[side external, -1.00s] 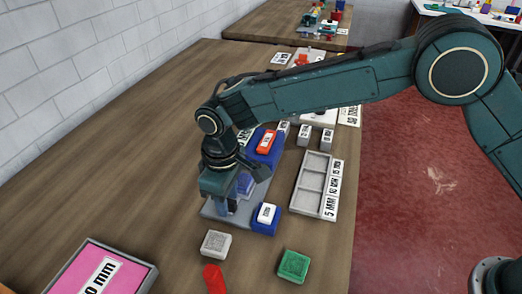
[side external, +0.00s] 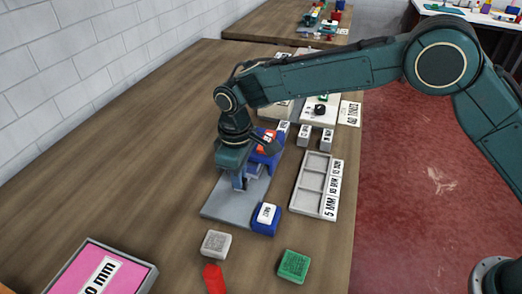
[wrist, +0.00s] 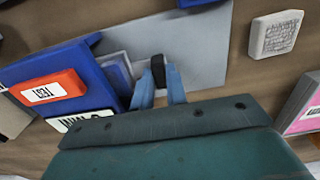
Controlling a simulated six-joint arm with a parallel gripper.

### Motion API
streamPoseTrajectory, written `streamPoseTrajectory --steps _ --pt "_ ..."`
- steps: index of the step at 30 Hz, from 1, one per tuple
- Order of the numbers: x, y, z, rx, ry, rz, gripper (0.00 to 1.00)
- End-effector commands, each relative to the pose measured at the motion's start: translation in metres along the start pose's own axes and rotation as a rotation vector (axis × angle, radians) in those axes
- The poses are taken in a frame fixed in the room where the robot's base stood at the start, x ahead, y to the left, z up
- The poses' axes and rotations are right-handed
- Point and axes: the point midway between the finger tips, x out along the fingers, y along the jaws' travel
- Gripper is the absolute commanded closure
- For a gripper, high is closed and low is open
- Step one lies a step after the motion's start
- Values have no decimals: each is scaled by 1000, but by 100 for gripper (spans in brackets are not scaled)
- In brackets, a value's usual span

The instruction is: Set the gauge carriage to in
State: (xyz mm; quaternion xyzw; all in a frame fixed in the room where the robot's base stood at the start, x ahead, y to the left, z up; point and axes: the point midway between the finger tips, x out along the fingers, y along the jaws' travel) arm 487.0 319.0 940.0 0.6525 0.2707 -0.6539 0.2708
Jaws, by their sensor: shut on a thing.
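My gripper (side external: 240,184) stands over the grey plate (side external: 226,204) of the gauge. In the wrist view its two blue fingers (wrist: 159,86) are shut on a dark upright knob (wrist: 158,66). The gauge carriage, a small blue-grey block (wrist: 118,70), sits beside the knob, close against the large blue block (wrist: 58,72); whether they touch is unclear. The large block carries a red piece with a white label (wrist: 50,88). A white lettered label on its near edge is partly hidden by my gripper. The side view shows the carriage (side external: 255,169) partly behind my gripper.
A small blue block with a white label (side external: 265,217) stands at the plate's near right corner. A grey compartment tray (side external: 300,205) lies to the right. Grey (side external: 216,243), green (side external: 293,265) and red (side external: 213,278) blocks stand nearer.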

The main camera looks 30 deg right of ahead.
Motion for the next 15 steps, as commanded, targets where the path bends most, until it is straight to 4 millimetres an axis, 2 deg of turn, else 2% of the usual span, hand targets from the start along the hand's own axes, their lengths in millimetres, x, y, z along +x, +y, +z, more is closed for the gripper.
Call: streamPoseTrajectory --steps 1,5,15 --pt "0 12 -1 6 4 1 100" --pt "0 28 -1 3 4 1 100" --pt "-1 34 -1 6 7 4 100"
